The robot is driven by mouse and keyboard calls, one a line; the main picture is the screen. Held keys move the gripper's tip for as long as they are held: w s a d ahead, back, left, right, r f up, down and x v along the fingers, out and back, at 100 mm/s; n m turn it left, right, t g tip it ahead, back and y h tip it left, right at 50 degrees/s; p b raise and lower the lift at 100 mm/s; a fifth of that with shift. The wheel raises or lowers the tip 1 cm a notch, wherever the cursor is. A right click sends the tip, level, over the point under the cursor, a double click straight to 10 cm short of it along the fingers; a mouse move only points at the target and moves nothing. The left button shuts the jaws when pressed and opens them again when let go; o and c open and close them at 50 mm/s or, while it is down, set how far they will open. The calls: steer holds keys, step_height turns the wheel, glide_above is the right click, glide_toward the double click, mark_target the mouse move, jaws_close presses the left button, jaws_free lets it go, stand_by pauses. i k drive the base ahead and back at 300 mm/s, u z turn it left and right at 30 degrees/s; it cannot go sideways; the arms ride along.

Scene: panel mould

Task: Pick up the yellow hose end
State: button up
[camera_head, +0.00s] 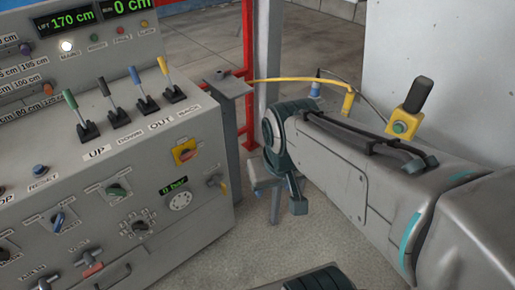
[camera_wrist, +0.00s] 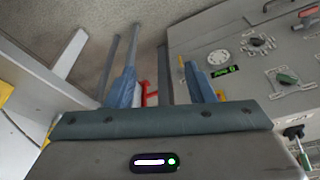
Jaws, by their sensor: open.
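A thin yellow hose (camera_head: 298,80) shows in the head view behind my arm. It runs from beside a small grey post (camera_head: 228,86) to a thicker yellow piece that bends down at its right (camera_head: 348,102). I cannot tell which end is loose. My gripper shows in the wrist view (camera_wrist: 163,82), with its two blue-grey fingers apart and nothing seen held between them. In the head view it is mostly hidden by my arm, beside the panel's right side and nearer than the hose. I cannot identify the hose end in the wrist view.
A grey control panel (camera_head: 95,160) with levers and knobs fills the left. Red posts (camera_head: 248,70) stand behind the grey post. A yellow box with a black handle (camera_head: 404,122) is at the right, before a pale wall (camera_head: 440,50). Concrete floor (camera_head: 225,250) shows below.

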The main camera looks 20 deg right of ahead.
mark_target(350, 97)
steer(key=z, duration=0.55)
steer(key=i, duration=0.35)
steer(key=z, duration=1.05)
steer(key=i, duration=0.5)
